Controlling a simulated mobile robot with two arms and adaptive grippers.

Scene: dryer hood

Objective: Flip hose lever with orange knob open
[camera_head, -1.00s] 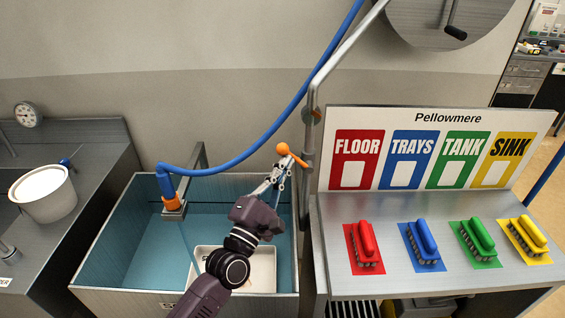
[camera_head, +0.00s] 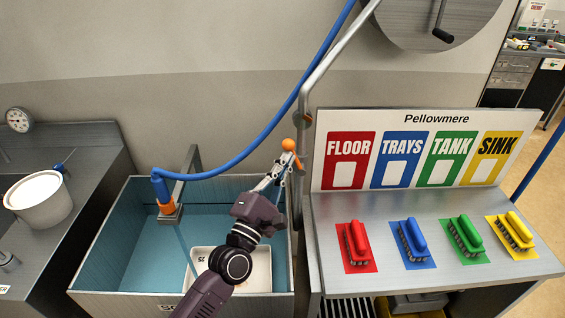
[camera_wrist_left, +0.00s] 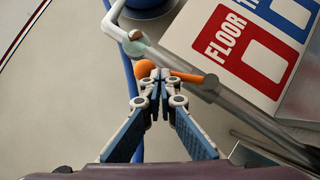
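The orange knob (camera_head: 288,145) sits on the end of a short orange lever beside the grey standing pipe (camera_head: 303,160), behind the sink. In the left wrist view the knob (camera_wrist_left: 145,67) is just beyond the fingertips, and the lever (camera_wrist_left: 188,77) runs right from it toward the pipe. My left gripper (camera_head: 283,166) reaches up over the sink to the lever. Its fingertips (camera_wrist_left: 159,75) are together and overlap the lever beside the knob; whether they touch or pinch it cannot be told. My right gripper is out of view.
A blue hose (camera_head: 240,166) ends in an orange-collared nozzle (camera_head: 166,206) over the blue-lined sink (camera_head: 125,250). A white tray (camera_head: 258,272) is in the sink. A sign board (camera_head: 330,195) and several colored brushes occupy the right-hand bench (camera_head: 330,285). A white bucket (camera_head: 40,210) stands left.

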